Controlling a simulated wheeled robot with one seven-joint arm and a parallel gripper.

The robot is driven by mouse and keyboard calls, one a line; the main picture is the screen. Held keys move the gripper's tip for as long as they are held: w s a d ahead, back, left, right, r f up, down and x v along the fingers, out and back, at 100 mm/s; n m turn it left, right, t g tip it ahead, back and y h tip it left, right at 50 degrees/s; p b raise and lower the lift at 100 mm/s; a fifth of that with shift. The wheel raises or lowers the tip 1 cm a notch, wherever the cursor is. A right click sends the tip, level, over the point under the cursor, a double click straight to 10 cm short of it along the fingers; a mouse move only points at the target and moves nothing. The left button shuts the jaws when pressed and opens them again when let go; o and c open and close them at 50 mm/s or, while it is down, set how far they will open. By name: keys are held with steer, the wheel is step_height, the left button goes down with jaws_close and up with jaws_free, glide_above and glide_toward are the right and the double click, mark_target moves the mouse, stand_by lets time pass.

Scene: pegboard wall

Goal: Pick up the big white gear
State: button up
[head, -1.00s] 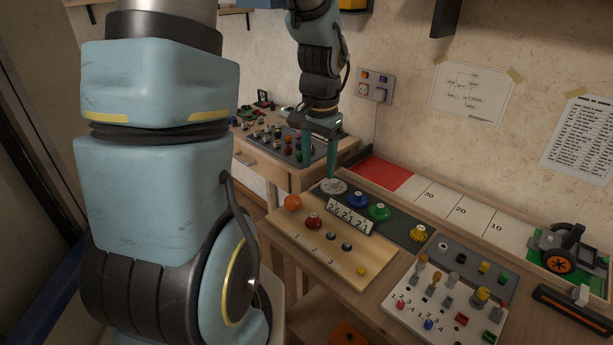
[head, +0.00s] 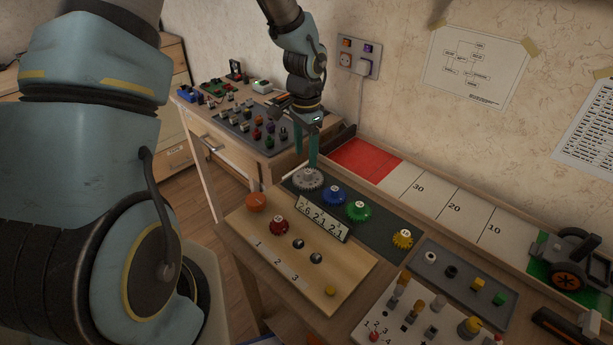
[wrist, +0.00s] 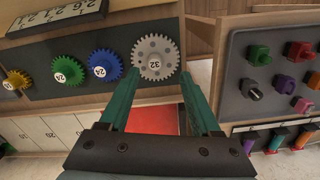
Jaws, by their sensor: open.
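The big white gear (head: 308,179), light grey-white with holes and marked 32, lies at the left end of the dark mat. In the wrist view the gear (wrist: 156,68) sits just beyond the fingertips. My gripper (head: 306,160) points down over it in the head view, with its green fingers in front of the gear's back edge. In the wrist view my gripper (wrist: 160,72) has its two fingers apart, one toward each side of the gear, and nothing between them. I cannot tell if the fingers touch it.
A blue gear (head: 334,195), a green gear (head: 358,211) and a yellow gear (head: 402,239) lie along the dark mat (head: 381,223). A second table (head: 238,150) with coloured parts is at left.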

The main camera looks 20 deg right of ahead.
mark_target(307, 172)
steer(key=f, duration=0.2)
steer(key=s+f+p, duration=0.1)
steer(key=f, duration=0.1)
steer(key=shift+d+f+p, duration=0.1)
steer(key=shift+p, duration=0.2)
steer(key=shift+f, duration=0.55)
jaws_close()
